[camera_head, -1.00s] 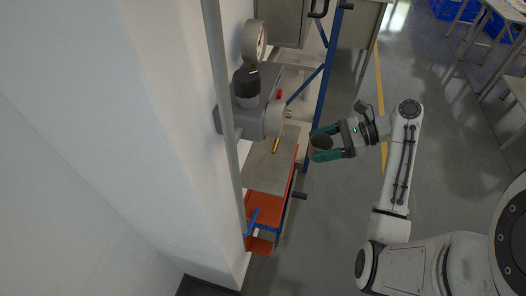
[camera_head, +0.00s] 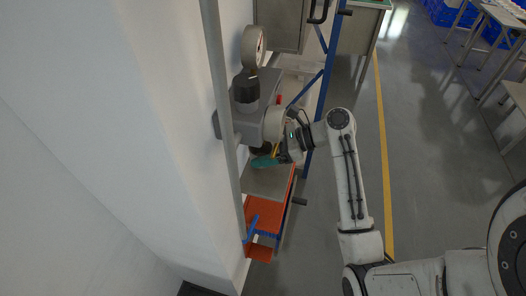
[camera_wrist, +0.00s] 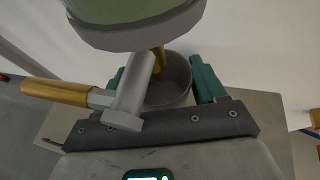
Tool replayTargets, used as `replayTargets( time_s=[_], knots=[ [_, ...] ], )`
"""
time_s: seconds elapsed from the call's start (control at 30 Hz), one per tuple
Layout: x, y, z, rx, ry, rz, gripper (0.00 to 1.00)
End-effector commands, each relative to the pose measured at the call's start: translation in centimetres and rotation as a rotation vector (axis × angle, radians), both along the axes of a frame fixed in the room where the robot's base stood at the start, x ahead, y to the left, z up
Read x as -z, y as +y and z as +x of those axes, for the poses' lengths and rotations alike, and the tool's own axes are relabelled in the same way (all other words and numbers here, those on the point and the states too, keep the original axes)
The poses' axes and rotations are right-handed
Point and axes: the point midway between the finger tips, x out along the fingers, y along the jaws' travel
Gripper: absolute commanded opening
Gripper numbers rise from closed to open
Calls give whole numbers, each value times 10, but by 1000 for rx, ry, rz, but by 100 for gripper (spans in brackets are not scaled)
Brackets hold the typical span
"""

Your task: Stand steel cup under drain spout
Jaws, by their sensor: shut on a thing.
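The steel cup (camera_wrist: 182,76) sits between the teal fingers of my gripper (camera_wrist: 160,88) in the wrist view, its open mouth facing the camera. My gripper is shut on it. The brass drain spout (camera_wrist: 159,58) comes down over the cup's mouth; whether its tip is inside the cup or above it I cannot tell. A grey valve with a yellow lever (camera_wrist: 55,92) crosses in front of the cup's left side. In the head view my gripper (camera_head: 265,161) is below the grey pipe housing (camera_head: 262,122), and the cup is mostly hidden there.
A grey shelf top (camera_head: 262,182) lies beneath my gripper, with an orange tray (camera_head: 262,214) nearer. A pressure gauge (camera_head: 254,45) and a vertical pipe (camera_head: 222,90) stand by the wall. A blue frame (camera_head: 325,75) rises to the right.

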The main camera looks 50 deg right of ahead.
Motion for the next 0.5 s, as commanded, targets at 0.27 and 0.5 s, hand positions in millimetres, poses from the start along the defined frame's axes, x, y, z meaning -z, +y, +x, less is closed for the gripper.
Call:
replayTargets(
  time_s=[0.27, 0.5],
  knots=[
    [14, -2, -2, 4, 2, 2, 35],
    [16, -2, -2, 3, 2, 2, 73]
  ],
)
